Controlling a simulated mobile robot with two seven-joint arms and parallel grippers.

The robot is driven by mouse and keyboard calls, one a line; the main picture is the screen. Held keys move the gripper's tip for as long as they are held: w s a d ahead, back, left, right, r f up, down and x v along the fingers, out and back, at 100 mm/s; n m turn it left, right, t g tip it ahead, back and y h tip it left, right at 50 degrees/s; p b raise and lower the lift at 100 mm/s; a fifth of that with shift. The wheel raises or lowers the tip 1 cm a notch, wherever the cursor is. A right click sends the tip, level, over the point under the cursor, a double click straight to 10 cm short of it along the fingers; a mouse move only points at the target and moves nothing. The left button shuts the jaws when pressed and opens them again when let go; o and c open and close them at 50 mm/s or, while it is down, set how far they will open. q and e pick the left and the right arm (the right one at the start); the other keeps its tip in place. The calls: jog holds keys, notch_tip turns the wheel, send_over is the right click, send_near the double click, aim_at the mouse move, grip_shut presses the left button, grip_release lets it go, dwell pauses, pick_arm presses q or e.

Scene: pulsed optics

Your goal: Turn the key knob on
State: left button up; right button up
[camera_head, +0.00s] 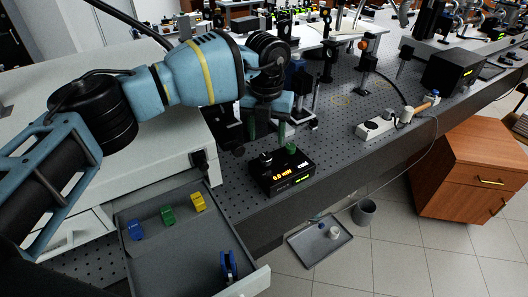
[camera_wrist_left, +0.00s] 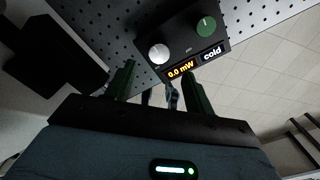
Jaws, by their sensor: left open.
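A black control box (camera_head: 283,179) stands on the perforated bench, its lit display reading "0.0 mW" and "cold". It also shows in the left wrist view (camera_wrist_left: 180,48), with a silver-grey knob (camera_wrist_left: 158,53) and a green knob (camera_wrist_left: 205,25) bearing a pale mark. I cannot tell which of them is the key knob. My left gripper (camera_head: 268,133) is open and empty above and behind the box. In the left wrist view its green fingers (camera_wrist_left: 158,72) are spread, with the silver-grey knob beyond the gap between them. No contact is visible. My right gripper is not in view.
An open grey drawer (camera_head: 175,260) at lower left holds blue, green and yellow clips. Optical posts and mounts stand behind the gripper. A grey tray (camera_head: 320,241) and a bin (camera_head: 364,212) are on the floor.

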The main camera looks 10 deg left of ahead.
aim_at(266, 157)
pick_arm(q)
notch_tip(266, 157, down, 7)
jog(key=shift+r, duration=0.1)
dwell(0.3)
jog(key=c, duration=1)
jog(key=shift+o, duration=0.2)
